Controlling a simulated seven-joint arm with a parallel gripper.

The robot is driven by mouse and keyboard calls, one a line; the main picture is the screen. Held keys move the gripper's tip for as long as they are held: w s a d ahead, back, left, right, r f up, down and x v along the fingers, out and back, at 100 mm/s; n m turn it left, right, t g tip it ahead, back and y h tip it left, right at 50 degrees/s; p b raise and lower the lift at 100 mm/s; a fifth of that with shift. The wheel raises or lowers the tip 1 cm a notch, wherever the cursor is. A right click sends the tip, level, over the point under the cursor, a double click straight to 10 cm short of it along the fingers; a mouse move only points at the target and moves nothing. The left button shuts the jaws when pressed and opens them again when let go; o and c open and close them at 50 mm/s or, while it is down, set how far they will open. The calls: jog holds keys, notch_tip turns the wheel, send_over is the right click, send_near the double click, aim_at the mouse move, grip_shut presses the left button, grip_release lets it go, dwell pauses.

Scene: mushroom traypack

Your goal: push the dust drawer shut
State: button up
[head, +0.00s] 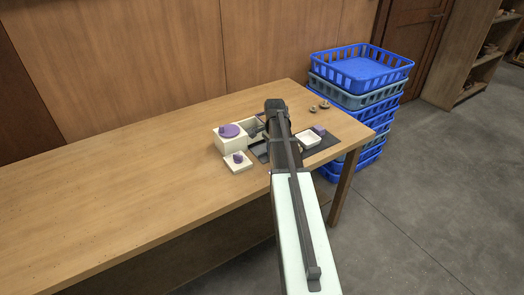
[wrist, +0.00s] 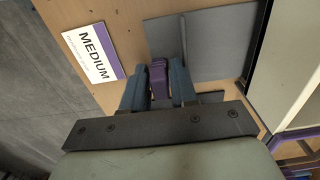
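My gripper (wrist: 158,80) points down over the table, its two blue-grey fingers close against the sides of a small purple block (wrist: 158,72). I cannot tell whether this block is a handle of the dust drawer. In the head view my arm hides the fingertips and what lies directly under them. A white box (head: 230,145) with a round purple lid stands left of my gripper. A low white piece (head: 238,167) with a purple knob sits at its front. No drawer can be made out for certain.
A MEDIUM card (wrist: 92,52) lies near the table edge. Blue crates (head: 362,72) are stacked beyond the table's right end. The table's left side is clear.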

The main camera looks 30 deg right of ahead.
aim_at(264, 149)
jog(key=c, duration=0.4)
jog(key=shift+w, duration=3.3)
jog(key=o, duration=0.8)
jog(key=shift+r, duration=0.1)
jog(key=shift+w+r, duration=0.15)
jog(key=shift+r, duration=2.1)
